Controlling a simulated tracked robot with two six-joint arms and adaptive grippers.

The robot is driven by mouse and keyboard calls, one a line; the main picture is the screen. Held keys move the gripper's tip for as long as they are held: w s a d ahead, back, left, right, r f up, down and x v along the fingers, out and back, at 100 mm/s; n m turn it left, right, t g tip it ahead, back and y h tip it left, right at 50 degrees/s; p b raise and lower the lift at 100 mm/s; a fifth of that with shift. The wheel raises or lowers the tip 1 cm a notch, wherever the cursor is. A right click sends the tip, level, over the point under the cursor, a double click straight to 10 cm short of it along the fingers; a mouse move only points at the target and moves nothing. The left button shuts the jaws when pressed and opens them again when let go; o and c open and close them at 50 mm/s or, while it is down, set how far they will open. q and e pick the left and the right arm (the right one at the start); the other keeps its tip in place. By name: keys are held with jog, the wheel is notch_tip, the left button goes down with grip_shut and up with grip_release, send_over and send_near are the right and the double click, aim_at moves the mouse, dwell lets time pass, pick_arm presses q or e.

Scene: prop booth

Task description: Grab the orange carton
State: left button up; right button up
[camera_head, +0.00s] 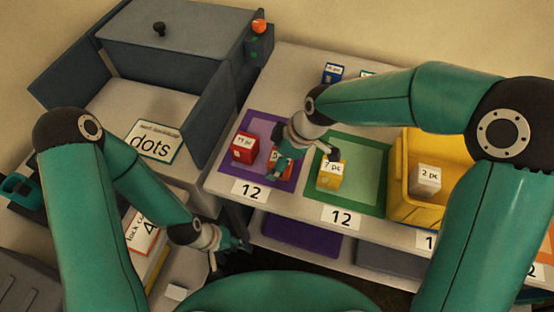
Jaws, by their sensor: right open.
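An orange-red carton (272,162) stands on the purple mat (255,124), partly hidden behind a finger of my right gripper; it looks like the orange carton. My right gripper (306,160) is open over the border between the purple and green mats, with one finger in front of this carton and the other near a yellow carton (331,181). I cannot tell whether it touches either. My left gripper (224,250) is low at the table's front, away from the cartons; its jaw state is unclear.
A red carton (242,151) stands left of the orange-red one. A green mat (372,158) and a yellow bin (400,205) with a pale carton (427,178) lie to the right. A grey box (180,40) and a "dots" sign (153,141) are at left.

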jog(key=shift+a+f, duration=0.25)
jog(key=shift+f, duration=0.45)
jog(key=shift+w, duration=0.1)
jog(key=c, duration=1.3)
jog(key=shift+r, duration=0.15)
